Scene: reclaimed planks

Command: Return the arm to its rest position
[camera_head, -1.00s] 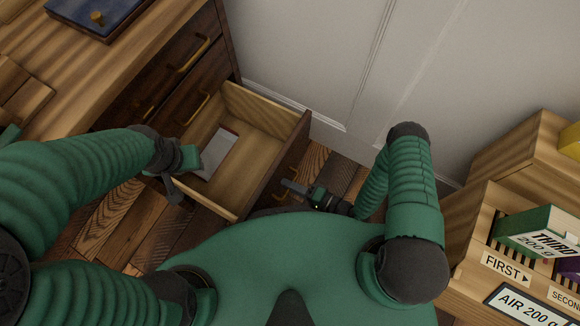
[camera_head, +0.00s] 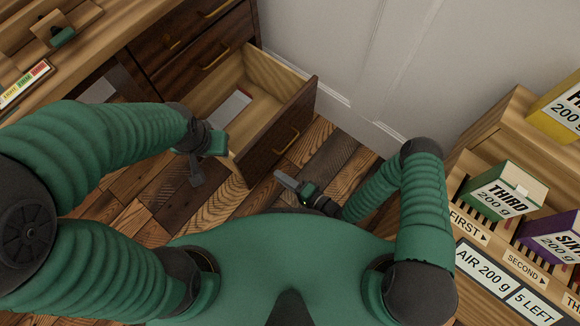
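My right arm bends down at the right of my green body. Its gripper (camera_head: 287,181) hangs above the plank floor, in front of the open drawer, and holds nothing that I can see. Only one grey finger shape shows, so its opening is unclear. My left arm comes in from the left, and its gripper (camera_head: 196,170) is beside the near left corner of the drawer (camera_head: 275,142). Its dark fingers point down and overlap in this view, with nothing visible between them. The drawer is pulled out and holds a pale flat item (camera_head: 232,108).
A wooden desk (camera_head: 120,30) with small items stands at upper left. A white panelled wall (camera_head: 350,60) is behind. Plank floor (camera_head: 335,160) is bare between drawer and rack.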

